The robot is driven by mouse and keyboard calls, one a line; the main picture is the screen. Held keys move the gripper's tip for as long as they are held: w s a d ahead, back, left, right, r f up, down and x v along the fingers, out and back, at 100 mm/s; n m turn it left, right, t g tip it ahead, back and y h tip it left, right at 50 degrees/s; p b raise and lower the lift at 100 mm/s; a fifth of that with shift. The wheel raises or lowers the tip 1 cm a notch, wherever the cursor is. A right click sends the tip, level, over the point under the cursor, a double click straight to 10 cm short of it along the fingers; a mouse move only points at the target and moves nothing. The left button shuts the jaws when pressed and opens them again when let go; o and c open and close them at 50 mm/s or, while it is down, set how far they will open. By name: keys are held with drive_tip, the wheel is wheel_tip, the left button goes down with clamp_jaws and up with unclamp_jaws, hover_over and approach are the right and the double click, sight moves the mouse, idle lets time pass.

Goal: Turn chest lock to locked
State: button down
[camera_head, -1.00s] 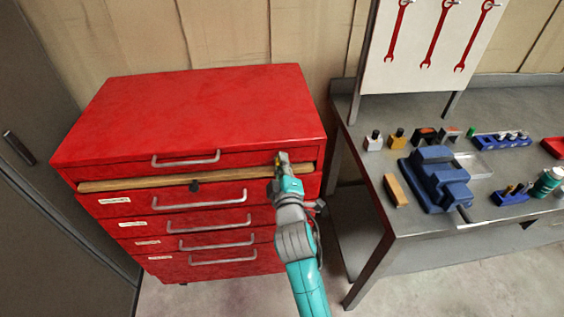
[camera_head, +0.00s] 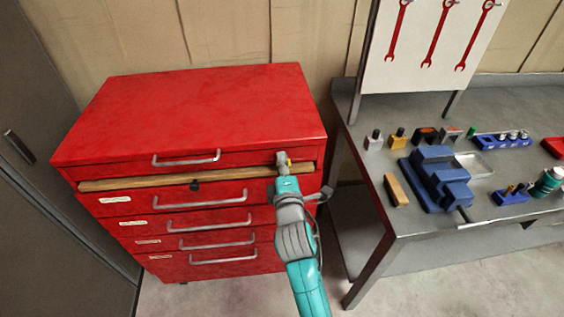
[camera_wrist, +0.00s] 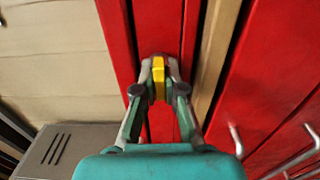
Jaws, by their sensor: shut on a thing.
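The red chest (camera_head: 200,115) stands at the left in the head view. Its lock shows as a small yellow piece (camera_wrist: 158,78) in the wrist view, at the right of the top drawer front. My gripper (camera_wrist: 158,66) is shut on this yellow piece, with one finger on each side. In the head view my gripper (camera_head: 283,158) reaches up to the chest front from below, and a bit of yellow shows by the fingers. The lock's face and any marks on it are hidden by the fingers, so I cannot read its position.
A wooden strip (camera_head: 145,183) runs below the top drawer, with a small black piece (camera_head: 195,186) at its middle. Metal drawer handles (camera_head: 186,159) stick out from the front. A grey workbench (camera_head: 420,222) with a blue vise (camera_head: 437,177) stands close at the right.

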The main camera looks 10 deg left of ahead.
idle(0.3)
drive_tip(key=c, duration=1.2)
unclamp_jaws()
drive_tip(key=shift+c, duration=0.2)
drive_tip(key=v, duration=1.2)
drive_tip(key=s+d+f+m+g+h, duration=0.1)
drive_tip(key=s+d+f+m, duration=0.3)
drive_tip(key=s+d+f, duration=0.3)
drive_tip(key=s+d+f+m, duration=0.4)
drive_tip(key=s+d+f, duration=0.1)
drive_tip(key=s+d, duration=0.35)
drive_tip(key=s+d+r+m+h, duration=0.1)
drive_tip(key=s+d+m, duration=0.1)
drive_tip(key=s+m, duration=0.2)
drive_tip(key=s+d+r+m+g+h, duration=0.1)
drive_tip(key=s+d+m, duration=0.2)
drive_tip(key=s, duration=0.8)
drive_tip(key=s+d+r+m+h, duration=0.1)
drive_tip(key=s+d+m+h, duration=0.1)
drive_tip(key=s+m, duration=0.4)
drive_tip(key=shift+s+d+g, duration=0.3)
drive_tip(key=shift+s+d, duration=0.3)
drive_tip(key=shift+s, duration=0.45)
